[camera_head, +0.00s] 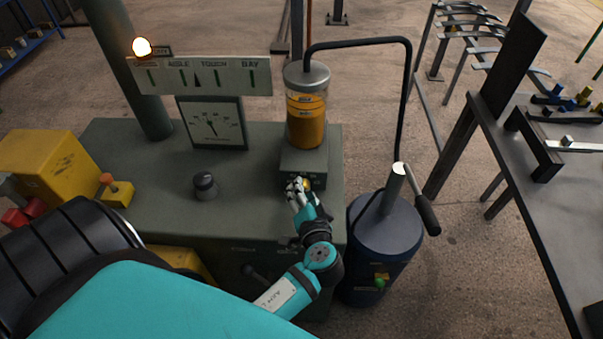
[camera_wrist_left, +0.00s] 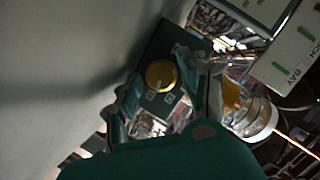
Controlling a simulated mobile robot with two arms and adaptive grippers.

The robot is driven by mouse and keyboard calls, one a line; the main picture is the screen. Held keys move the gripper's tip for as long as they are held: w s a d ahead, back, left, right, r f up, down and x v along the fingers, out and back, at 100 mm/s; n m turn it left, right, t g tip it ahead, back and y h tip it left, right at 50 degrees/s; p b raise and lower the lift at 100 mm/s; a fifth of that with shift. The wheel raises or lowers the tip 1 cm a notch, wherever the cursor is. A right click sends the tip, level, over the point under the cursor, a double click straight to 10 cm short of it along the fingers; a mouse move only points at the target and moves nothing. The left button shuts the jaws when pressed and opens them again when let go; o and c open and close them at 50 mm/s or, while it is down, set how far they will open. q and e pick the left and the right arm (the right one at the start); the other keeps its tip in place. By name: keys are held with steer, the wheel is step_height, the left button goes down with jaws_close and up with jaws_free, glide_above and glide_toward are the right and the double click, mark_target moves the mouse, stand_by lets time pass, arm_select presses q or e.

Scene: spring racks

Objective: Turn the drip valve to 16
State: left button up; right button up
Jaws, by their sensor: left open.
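The drip valve is a round brass-yellow knob (camera_wrist_left: 161,75) on a dark face with small square labels in the left wrist view. In the head view only a bit of the knob (camera_head: 307,185) shows, on the block under the glass oil cylinder (camera_head: 306,121). My left gripper (camera_head: 301,189) is at the knob. In the left wrist view my left gripper (camera_wrist_left: 158,88) is open, with a finger on either side of the knob; contact cannot be told. The labels are too small to read. My right gripper is not in view.
A dark blue tank (camera_head: 383,240) with a pump handle stands right of the bench. A metal rack table (camera_head: 540,230) stands at the far right.

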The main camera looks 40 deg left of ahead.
arm_select(q)
steer(key=shift+w, duration=0.1)
steer(key=shift+c, duration=0.4)
steer(key=c, duration=0.8)
steer(key=shift+f+m+y+b, duration=0.15)
steer(key=shift+m+y+b, duration=0.25)
steer(key=shift+m, duration=0.2)
steer(key=shift+m+y, duration=0.5)
steer(key=shift+m, duration=0.5)
steer(key=o, duration=0.9)
steer(key=shift+v, duration=3.75)
